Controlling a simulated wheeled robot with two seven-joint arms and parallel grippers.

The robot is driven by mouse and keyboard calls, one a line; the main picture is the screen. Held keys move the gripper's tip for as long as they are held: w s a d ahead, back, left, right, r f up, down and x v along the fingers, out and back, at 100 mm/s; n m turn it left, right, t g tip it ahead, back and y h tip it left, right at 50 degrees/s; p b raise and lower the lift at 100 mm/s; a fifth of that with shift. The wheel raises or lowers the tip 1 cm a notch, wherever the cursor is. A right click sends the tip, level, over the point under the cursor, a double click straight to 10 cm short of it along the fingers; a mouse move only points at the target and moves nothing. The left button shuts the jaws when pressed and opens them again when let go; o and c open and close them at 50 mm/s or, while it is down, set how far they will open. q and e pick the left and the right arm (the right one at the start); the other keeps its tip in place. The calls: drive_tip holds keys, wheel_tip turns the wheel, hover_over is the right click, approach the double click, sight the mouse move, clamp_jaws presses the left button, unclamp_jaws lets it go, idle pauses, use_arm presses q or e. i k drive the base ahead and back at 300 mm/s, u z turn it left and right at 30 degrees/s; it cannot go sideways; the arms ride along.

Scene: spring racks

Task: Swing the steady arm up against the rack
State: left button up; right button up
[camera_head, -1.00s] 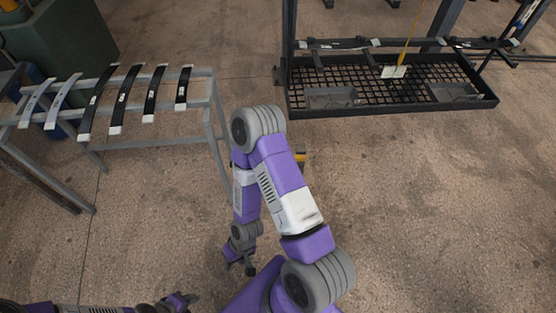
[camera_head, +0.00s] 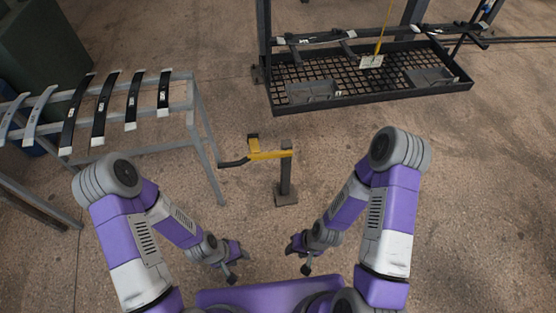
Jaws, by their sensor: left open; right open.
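The yellow steady arm (camera_head: 268,155) sits on top of a short dark post (camera_head: 285,180) with a square foot on the floor. It reaches left from the post, has an upright yellow block, and ends in a dark curved handle (camera_head: 234,163) close to the grey rack's right legs. The grey metal rack (camera_head: 205,125) at the left carries several leaf springs (camera_head: 104,103). My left gripper (camera_head: 236,268) is open and empty, below and left of the post. My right gripper (camera_head: 298,258) is open and empty, below the post. Both are apart from the steady arm.
A black mesh tray stand (camera_head: 370,104) with grey bins stands at the back right, with a yellow cord hanging over it. A green cabinet (camera_head: 45,45) is at the back left. Concrete floor lies clear around the post and to the right.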

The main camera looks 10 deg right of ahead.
sight(253, 139)
drive_tip(key=u, duration=1.1)
drive_tip(key=i, duration=0.6)
drive_tip(key=z, duration=1.5)
